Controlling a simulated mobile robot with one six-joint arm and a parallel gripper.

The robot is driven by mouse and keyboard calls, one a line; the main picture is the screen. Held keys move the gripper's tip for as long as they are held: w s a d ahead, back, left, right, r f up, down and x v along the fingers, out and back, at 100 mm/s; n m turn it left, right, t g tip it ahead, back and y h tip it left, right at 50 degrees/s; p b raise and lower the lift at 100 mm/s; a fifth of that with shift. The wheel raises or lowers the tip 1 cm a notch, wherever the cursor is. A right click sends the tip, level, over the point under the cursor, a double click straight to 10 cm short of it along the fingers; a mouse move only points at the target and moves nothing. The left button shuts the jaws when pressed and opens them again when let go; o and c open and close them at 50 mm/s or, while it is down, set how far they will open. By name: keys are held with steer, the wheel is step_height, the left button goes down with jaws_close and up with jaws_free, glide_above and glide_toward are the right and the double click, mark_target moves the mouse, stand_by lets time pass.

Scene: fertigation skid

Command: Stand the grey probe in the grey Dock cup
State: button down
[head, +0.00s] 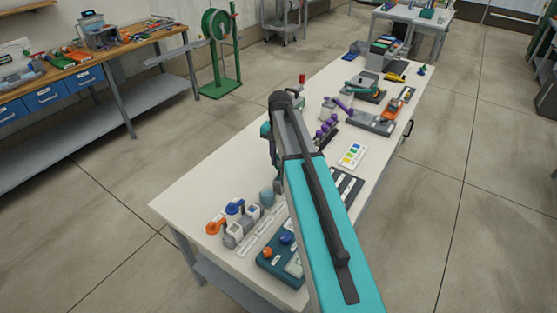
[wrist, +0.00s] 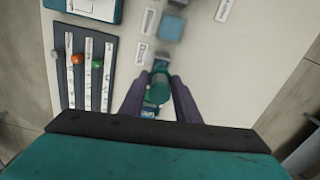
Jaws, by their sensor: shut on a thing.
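My gripper (wrist: 158,80) points down over the white table, its two dark purple fingers shut on a teal-green, partly clear object (wrist: 158,94). I cannot tell whether this is the grey probe. Below it in the wrist view is a blurred pale piece with a blue part, only partly visible. A blue-grey, square-looking holder (wrist: 171,27) stands ahead of the fingers, apart from them; I cannot tell whether it is the Dock cup. A blue-grey cup (head: 267,196) shows left of my arm in the head view. The arm hides my fingertips there.
A dark board (wrist: 70,90) with white strips and grey, orange and green knobs lies left of the fingers. Bare table lies right of the fingers in the wrist view.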

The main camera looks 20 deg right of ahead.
mark_target(279, 172)
steer(key=shift+f+b, duration=1.25)
steer(key=shift+f, duration=1.95)
steer(key=c, duration=1.3)
jaws_free()
steer(key=shift+o, duration=0.2)
steer(key=shift+r, duration=0.1)
steer(key=shift+w+r+p, duration=0.1)
steer(key=shift+r+p, duration=2)
steer(key=shift+r, duration=1.35)
steer(key=shift+f, duration=0.1)
